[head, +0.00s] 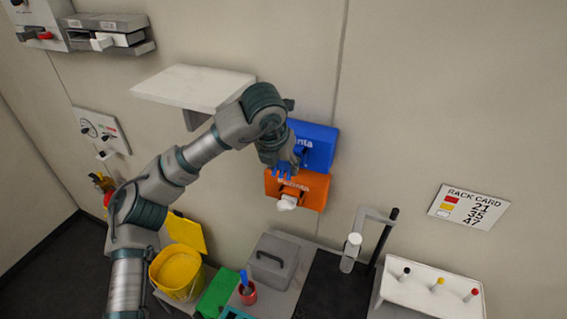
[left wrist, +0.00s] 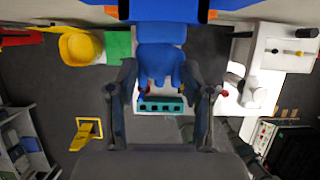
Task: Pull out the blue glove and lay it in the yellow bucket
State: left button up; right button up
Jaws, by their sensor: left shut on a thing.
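The blue glove (left wrist: 160,62) is between the two fingers of my left gripper (left wrist: 165,105) in the left wrist view. In the head view a bit of the glove (head: 283,169) shows below the gripper (head: 284,163), in front of the wall boxes. The gripper is shut on the glove. The blue dispenser box (head: 318,146) is on the wall just behind and right of it; I cannot tell if the glove is clear of its opening. The yellow bucket (head: 177,271) stands lower left, open at the top; it also shows in the left wrist view (left wrist: 80,48). My right gripper is not in view.
An orange dispenser (head: 313,190) with a white glove (head: 287,203) hangs under the blue one. A white shelf (head: 195,87) juts out behind my arm. A grey lidded box (head: 272,262), a green box (head: 217,293) and a red cup (head: 247,294) stand right of the bucket.

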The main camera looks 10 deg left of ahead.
pick_arm(q)
jog(key=shift+s, duration=0.3)
jog(key=shift+s, duration=0.1)
jog(key=shift+s+a+b, duration=0.15)
jog(key=shift+s+b, duration=0.3)
jog(key=shift+b, duration=0.05)
jog(key=shift+s, duration=0.2)
jog(key=shift+s+a+b, duration=0.1)
jog(key=shift+s+b, duration=0.25)
jog(key=shift+s, duration=0.05)
jog(key=shift+s, duration=0.1)
jog(key=s+b, duration=0.1)
jog(key=s, duration=0.1)
jog(key=shift+s+a+b, duration=0.3)
jog(key=shift+s+b, duration=0.05)
jog(key=shift+b, duration=0.05)
